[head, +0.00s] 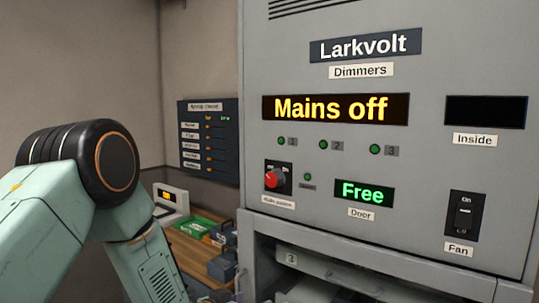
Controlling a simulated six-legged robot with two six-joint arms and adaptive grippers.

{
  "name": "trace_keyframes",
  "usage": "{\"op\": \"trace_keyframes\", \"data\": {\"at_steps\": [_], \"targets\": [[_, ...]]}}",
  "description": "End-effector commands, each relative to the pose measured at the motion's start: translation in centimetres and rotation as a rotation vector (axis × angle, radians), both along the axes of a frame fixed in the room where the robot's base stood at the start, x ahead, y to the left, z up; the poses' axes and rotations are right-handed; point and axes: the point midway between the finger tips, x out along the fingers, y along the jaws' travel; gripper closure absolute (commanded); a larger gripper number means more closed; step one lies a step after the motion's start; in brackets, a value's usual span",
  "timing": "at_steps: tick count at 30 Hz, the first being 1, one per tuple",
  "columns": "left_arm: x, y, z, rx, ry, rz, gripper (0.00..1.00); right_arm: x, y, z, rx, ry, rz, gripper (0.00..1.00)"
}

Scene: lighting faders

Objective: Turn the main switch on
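The main switch is a red rotary knob (273,179) on a black plate at the lower left of a grey Larkvolt dimmer cabinet (400,60). The small label (278,202) under it is hard to read. A yellow display (336,108) above reads "Mains off". My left arm comes in from the left and bends down out of the picture, left of the knob and apart from it. Neither my left nor my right gripper can be made out.
A green "Free" display (364,193) and a black Fan rocker (466,215) sit right of the knob. The Inside display (486,112) is dark. Below is an open bay (385,265). A wooden bench (190,251) with boxes stands left. Space before the panel looks clear.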

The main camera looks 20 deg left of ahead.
Motion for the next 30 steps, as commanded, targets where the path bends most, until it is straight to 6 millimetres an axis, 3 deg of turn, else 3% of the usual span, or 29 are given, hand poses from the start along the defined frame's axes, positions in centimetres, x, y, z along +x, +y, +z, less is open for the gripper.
{"op": "trace_keyframes", "data": {"at_steps": [1, 6, 9, 12, 15, 18, 30], "targets": [[1.4, 0.2, 4.5, -0.002, -0.057, -0.007, 0.34, 0.0, 0.0, 2.3, 0.0, 0.0, -0.001, 0.6], [4.9, 0.9, 15.1, -0.005, -0.23, -0.039, 0.34, 0.0, 0.0, 6.0, 0.0, 0.0, -0.001, 0.6], [6.2, 1.4, 20.2, -0.004, -0.313, -0.056, 0.34, 0.0, 0.0, 7.6, 0.0, 0.0, 0.0, 0.6], [7.0, 1.7, 23.8, -0.001, -0.37, -0.069, 0.34, 0.0, 0.0, 8.7, 0.0, 0.0, 0.0, 0.6], [7.5, 2.0, 25.8, 0.001, -0.406, -0.076, 0.34, 0.0, 0.0, 9.3, 0.0, 0.0, 0.0, 0.6], [7.7, 2.1, 26.5, 0.002, -0.419, -0.08, 0.34, 0.0, 0.0, 9.4, 0.0, 0.0, 0.0, 0.6], [12.2, 0.5, 26.4, 0.005, -0.421, -0.082, 0.34, 0.0, 0.0, 10.3, 0.0, 0.0, 0.0, 0.6]]}}
